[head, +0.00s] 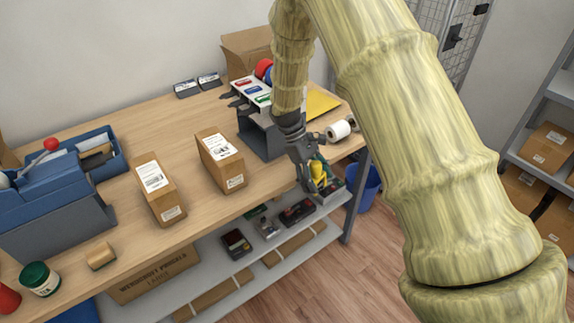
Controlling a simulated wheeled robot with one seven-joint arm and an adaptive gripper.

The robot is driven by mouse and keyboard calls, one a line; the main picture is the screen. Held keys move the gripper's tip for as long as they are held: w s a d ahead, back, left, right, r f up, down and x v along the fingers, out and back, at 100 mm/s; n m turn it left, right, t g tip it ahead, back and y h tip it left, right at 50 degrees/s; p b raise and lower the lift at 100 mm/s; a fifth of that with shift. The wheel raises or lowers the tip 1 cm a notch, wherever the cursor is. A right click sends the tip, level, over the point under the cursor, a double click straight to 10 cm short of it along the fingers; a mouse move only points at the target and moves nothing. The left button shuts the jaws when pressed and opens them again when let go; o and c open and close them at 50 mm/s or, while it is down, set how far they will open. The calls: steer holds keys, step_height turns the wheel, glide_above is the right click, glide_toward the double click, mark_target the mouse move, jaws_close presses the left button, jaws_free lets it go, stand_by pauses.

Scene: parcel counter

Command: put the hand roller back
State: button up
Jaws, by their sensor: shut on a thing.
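My gripper (313,182) points down past the front edge of the counter, above the right end of the lower shelf. It is shut on a small yellow and dark thing, which I take to be the hand roller (320,172). The fingers hide part of it, and its full shape is too small to make out. I cannot tell whether it touches the things on the shelf below it.
The lower shelf (222,292) holds several dark tools (297,211) and flat cartons. On the counter (110,233) stand two parcels (153,190), a blue tape dispenser (50,190) and a white roll (338,131) near the right edge. A blue bin (365,187) stands on the floor.

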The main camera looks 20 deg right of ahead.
steer(key=w+d+r+n+t+b, duration=0.1)
steer(key=w+d+r+n+t, duration=0.3)
steer(key=n, duration=0.6)
steer(key=w+d+n+t+b, duration=0.25)
steer(key=d+n+t, duration=0.3)
steer(key=n, duration=0.35)
steer(key=s+a+r+n+y, duration=0.2)
steer(key=s+a+n+y, duration=0.3)
steer(key=n, duration=0.9)
steer(key=shift+t+y, duration=0.25)
steer(key=shift+y, duration=0.05)
steer(key=w+a+p, duration=0.1)
steer(key=w+a, duration=0.2)
steer(key=w+a+f+p, duration=0.1)
steer(key=w+a+p, duration=0.1)
steer(key=w+a, duration=0.1)
steer(key=w+a+p, duration=0.2)
steer(key=w+a, duration=0.1)
steer(key=w, duration=0.1)
steer(key=shift+w+a+f, duration=0.25)
steer(key=shift+f, duration=0.05)
steer(key=shift+w+f, duration=0.1)
steer(key=shift+f, duration=1.75)
